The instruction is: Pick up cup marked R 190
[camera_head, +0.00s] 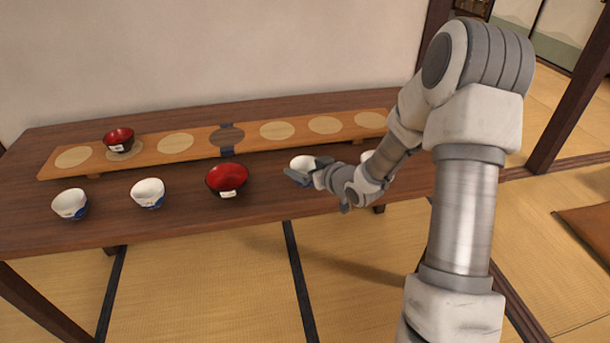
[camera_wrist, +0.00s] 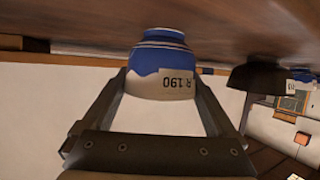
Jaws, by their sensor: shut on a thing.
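The cup marked R 190 (camera_wrist: 163,62) is white with blue bands and a blue patch, and its printed label faces the wrist camera. It appears upside down in that view because the view is inverted. My gripper (camera_wrist: 165,72) is shut on it, one finger on each side. In the head view the white cup (camera_head: 302,163) is at my gripper (camera_head: 303,177), over the front right part of the dark table. My gripper hides its lower part. I cannot tell whether it still touches the table.
A red bowl (camera_head: 227,180) and two white-and-blue cups (camera_head: 148,193) (camera_head: 70,204) stand to the left on the table (camera_head: 180,228). A raised board (camera_head: 99,157) with round marks runs behind, carrying a smaller red bowl (camera_head: 118,139). Another white thing is partly hidden behind my arm.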

